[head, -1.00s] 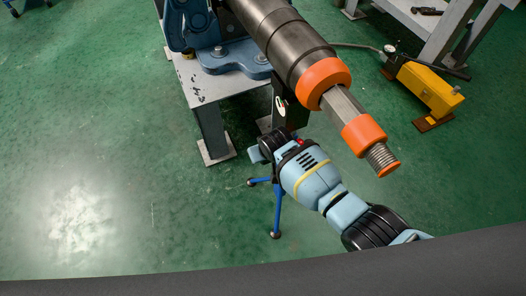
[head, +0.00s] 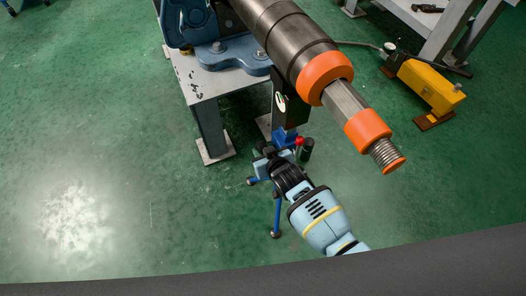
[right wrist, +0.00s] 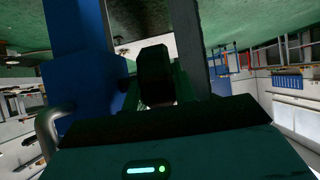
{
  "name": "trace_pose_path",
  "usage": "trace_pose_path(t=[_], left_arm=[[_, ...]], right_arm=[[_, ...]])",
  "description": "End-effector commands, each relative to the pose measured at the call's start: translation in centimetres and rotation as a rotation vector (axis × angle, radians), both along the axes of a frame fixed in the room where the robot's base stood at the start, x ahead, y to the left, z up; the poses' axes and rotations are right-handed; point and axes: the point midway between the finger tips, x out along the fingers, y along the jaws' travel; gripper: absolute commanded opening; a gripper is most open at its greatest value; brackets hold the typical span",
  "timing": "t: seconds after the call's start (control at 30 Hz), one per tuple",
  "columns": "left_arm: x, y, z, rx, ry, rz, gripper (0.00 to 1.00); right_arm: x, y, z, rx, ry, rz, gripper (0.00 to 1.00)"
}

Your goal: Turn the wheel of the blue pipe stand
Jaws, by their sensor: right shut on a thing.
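The blue pipe stand (head: 277,205) stands on the green floor under the long dark pipe (head: 285,35). Its thin blue legs and part of its blue head show; my right arm covers much of it. My right gripper (head: 266,158) is at the stand, just below its head, and is shut on what appears to be its wheel. The wheel is mostly hidden in the head view. In the right wrist view, a dark rounded piece (right wrist: 155,75) sits ahead of the gripper, beside the blue post (right wrist: 85,60). My left gripper is out of view.
A red knob (head: 299,141) and a dark green cylinder (head: 306,151) are close to the gripper's right. A grey table (head: 210,125) with the blue vise (head: 230,55) stands behind. A yellow unit (head: 430,88) is at right. The floor at left is clear.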

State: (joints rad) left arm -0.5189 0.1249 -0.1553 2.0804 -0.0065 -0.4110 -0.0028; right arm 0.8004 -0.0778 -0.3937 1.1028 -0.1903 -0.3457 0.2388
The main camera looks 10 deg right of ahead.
Motion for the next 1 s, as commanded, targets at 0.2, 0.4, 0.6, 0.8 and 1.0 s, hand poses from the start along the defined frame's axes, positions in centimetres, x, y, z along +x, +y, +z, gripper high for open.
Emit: trace_pose_path(t=[0.2,0.4,0.6,0.8,1.0], left_arm=[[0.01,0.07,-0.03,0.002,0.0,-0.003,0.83],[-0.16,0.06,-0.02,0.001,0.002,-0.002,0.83],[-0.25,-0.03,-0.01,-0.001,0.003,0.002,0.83],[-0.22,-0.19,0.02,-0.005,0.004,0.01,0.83],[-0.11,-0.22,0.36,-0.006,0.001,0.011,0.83]], right_arm=[[-0.08,-0.01,-0.1,0.003,-0.009,0.0,0.04],[-0.08,0.0,-0.1,0.003,-0.007,-0.001,0.04],[-0.05,0.0,-0.08,0.003,-0.007,-0.001,0.49],[-0.03,0.0,-0.04,0.003,-0.009,0.0,0.49],[-0.5,-0.19,0.35,0.003,-0.009,0.0,0.49]])
